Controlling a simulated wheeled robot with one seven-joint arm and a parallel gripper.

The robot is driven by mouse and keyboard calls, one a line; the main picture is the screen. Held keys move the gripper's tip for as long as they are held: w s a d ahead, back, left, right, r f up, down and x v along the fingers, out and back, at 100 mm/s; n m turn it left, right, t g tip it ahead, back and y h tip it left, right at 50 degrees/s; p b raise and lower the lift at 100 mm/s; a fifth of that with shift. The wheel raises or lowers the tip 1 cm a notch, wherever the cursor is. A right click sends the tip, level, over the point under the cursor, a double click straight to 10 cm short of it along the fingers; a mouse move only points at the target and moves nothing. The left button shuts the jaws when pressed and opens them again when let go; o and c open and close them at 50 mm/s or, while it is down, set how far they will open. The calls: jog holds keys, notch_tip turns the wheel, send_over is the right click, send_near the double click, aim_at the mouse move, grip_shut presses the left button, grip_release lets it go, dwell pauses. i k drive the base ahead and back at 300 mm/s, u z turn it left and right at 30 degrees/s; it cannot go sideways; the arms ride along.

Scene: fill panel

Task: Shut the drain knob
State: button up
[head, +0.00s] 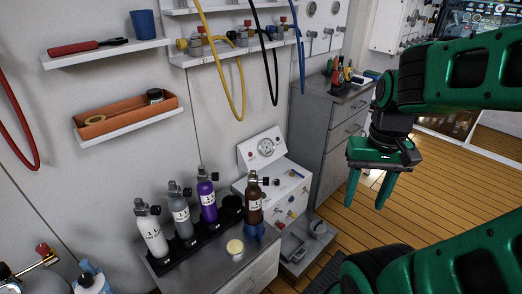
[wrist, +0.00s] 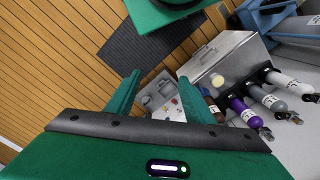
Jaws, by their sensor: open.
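My gripper (head: 365,204) is open and empty, pointing down above the wooden floor at the right of the head view. Its two green fingers also show in the wrist view (wrist: 159,78). A white panel unit (head: 286,190) with a round gauge (head: 266,147) and several small knobs (head: 290,213) stands left of my gripper, well apart from it. In the wrist view, small red and dark knobs (wrist: 174,101) show between and just right of the fingers. I cannot tell which knob is the drain knob; labels are too small to read.
Yellow (head: 241,85), black and blue hoses hang above. A grey drawer cabinet (head: 338,125) stands behind. Wooden floor (head: 440,190) lies clear at right.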

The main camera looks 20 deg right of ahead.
aim_at(282, 226)
jog(key=k, duration=1.25)
jog(key=z, duration=0.4)
jog(key=i, duration=1.7)
jog(key=u, duration=0.05)
